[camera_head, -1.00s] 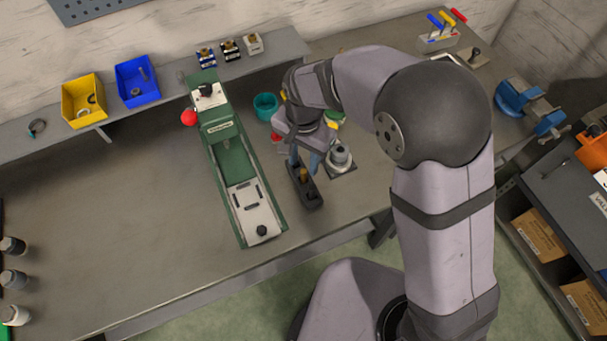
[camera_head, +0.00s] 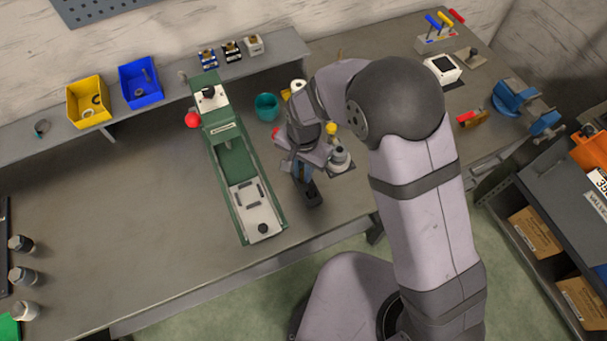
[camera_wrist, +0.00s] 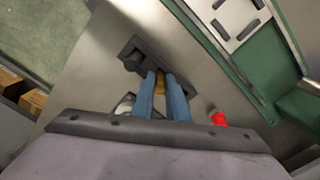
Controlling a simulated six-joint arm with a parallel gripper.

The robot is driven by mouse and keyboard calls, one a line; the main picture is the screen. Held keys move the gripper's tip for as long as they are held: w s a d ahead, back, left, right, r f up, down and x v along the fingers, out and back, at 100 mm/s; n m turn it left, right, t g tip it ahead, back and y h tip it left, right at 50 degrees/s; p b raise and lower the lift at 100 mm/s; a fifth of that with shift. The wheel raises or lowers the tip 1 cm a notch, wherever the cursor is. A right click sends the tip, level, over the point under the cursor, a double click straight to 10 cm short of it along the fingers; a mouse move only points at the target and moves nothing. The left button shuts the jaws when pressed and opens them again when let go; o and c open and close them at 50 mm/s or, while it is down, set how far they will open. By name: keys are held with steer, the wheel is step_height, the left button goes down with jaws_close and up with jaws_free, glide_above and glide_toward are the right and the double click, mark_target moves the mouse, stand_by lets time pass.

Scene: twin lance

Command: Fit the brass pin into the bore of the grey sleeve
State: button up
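The brass pin (camera_wrist: 160,87) shows between the two blue fingers of my gripper (camera_wrist: 160,85) in the wrist view. The fingers are close together and appear shut on it. The black holder (camera_wrist: 132,55) lies just beyond the fingertips. In the head view, my gripper (camera_head: 302,172) is over the far part of this holder (camera_head: 313,197), and the pin is mostly hidden. I cannot tell whether the pin's lower end is clear of the holder. The grey sleeve (camera_head: 340,155) stands upright on a square base, right of my gripper. In the wrist view it is mostly hidden behind my gripper body.
A long green fixture (camera_head: 240,165) with a red knob (camera_head: 192,120) stands left of my gripper. A teal cup (camera_head: 266,106) is behind. Yellow (camera_head: 88,98) and blue (camera_head: 139,82) bins sit on the back shelf. The bench left of the fixture is largely clear.

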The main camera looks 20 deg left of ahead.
steer(key=shift+r, duration=0.15)
jaws_close()
steer(key=shift+r+b, duration=0.35)
steer(key=shift+r, duration=0.25)
step_height(320, 180, up, 9)
steer(key=shift+f+b, duration=0.2)
steer(key=shift+b, duration=0.95)
